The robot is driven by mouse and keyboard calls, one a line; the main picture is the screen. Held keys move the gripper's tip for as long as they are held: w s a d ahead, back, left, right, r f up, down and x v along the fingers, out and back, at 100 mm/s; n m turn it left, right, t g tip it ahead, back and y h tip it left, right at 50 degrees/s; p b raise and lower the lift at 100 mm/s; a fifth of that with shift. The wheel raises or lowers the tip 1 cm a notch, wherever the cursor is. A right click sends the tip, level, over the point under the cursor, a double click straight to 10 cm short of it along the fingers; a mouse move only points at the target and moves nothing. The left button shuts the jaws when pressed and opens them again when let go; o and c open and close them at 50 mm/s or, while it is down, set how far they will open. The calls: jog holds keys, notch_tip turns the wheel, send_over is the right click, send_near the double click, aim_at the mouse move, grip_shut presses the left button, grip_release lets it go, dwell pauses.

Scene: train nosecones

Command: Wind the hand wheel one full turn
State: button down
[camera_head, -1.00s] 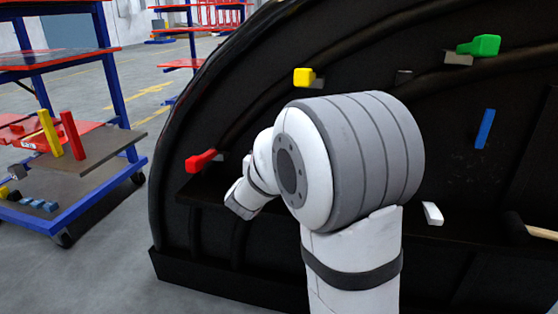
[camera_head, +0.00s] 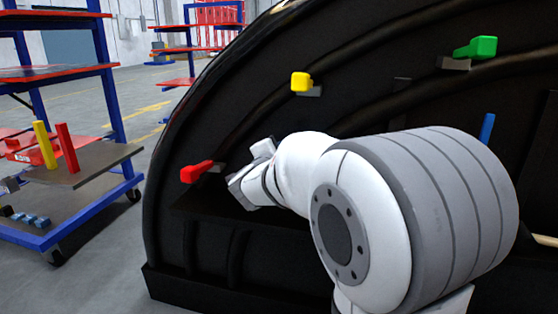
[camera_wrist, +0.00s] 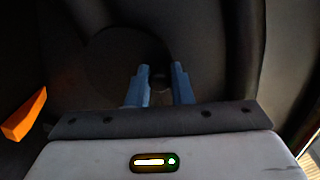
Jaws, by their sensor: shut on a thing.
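In the wrist view, the two blue fingers of my gripper (camera_wrist: 160,72) stand a small gap apart, shut on a dark part between them. A faint dark round shape, seemingly the hand wheel (camera_wrist: 108,62), lies behind and to the left of the fingers. The part in the fingers looks like its handle, but it is black on black and hard to make out. In the head view my wrist is close to the black nosecone panel (camera_head: 240,105), right of the red lever. My fingers and the wheel cannot be made out there.
On the panel are a red lever (camera_head: 197,172), a yellow lever (camera_head: 301,82), a green lever (camera_head: 477,47) and a blue lever (camera_head: 487,127), partly hidden by my arm. An orange piece (camera_wrist: 24,116) is left in the wrist view. A blue-framed cart (camera_head: 90,210) stands left.

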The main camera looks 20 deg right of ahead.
jog(key=s+d+f+m, duration=0.1)
jog(key=s+d+m, duration=0.1)
jog(key=m, duration=1)
jog(key=s+d+f+m+t+y+b, duration=0.1)
jog(key=s+d+f+m, duration=0.1)
jog(key=m, duration=1)
jog(key=shift+d+f+t, duration=0.25)
jog(key=shift+d+t, duration=0.05)
jog(key=shift+d, duration=0.55)
jog(key=c, duration=1.3)
grip_release()
